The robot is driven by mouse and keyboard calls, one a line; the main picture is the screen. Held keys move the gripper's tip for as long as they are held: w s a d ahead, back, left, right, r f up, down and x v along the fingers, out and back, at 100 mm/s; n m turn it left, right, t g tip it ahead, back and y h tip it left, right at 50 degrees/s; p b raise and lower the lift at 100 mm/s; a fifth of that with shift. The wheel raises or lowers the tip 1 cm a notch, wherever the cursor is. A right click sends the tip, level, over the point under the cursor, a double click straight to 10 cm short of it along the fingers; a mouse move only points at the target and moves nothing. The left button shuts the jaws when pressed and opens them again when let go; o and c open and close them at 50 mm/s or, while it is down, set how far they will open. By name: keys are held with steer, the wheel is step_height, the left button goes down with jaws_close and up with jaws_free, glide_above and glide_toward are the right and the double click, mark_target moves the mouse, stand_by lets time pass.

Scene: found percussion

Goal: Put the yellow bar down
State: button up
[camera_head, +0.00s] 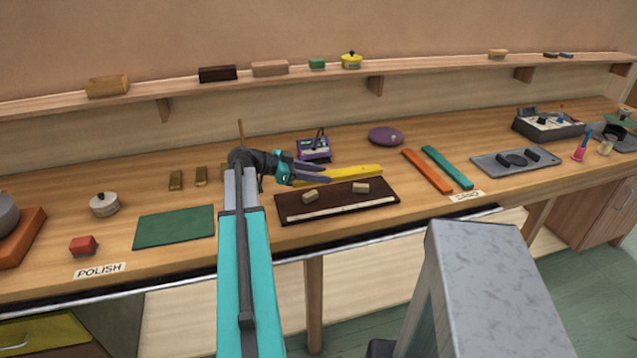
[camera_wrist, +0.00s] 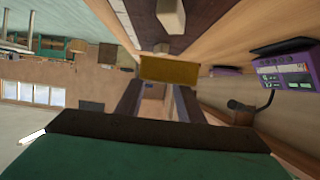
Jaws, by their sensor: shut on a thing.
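The yellow bar (camera_head: 352,173) is long and flat and lies level behind the dark brown board, seen in the head view. My gripper (camera_head: 324,172) reaches in from the left and is shut on the bar near its left part. In the wrist view the yellow bar (camera_wrist: 168,70) crosses the tips of my two fingers (camera_wrist: 158,88). I cannot tell whether the bar touches the bench or hangs just above it. Part of it is hidden behind the fingers.
The brown board (camera_head: 337,200) carries a pale strip and two small wooden blocks (camera_head: 310,196). A purple device (camera_head: 314,149) stands close behind my gripper. An orange bar (camera_head: 427,171) and a teal bar (camera_head: 447,167) lie to the right. A green mat (camera_head: 174,228) lies left.

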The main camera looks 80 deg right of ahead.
steer(key=shift+f, duration=0.1)
steer(key=shift+f+p, duration=0.8)
steer(key=shift+f, duration=0.8)
steer(key=shift+f+b, duration=0.6)
steer(key=shift+b, duration=0.3)
steer(key=o, duration=1.3)
steer(key=shift+c, duration=0.2)
steer(key=shift+r+p, duration=0.25)
steer(key=shift+p, duration=0.1)
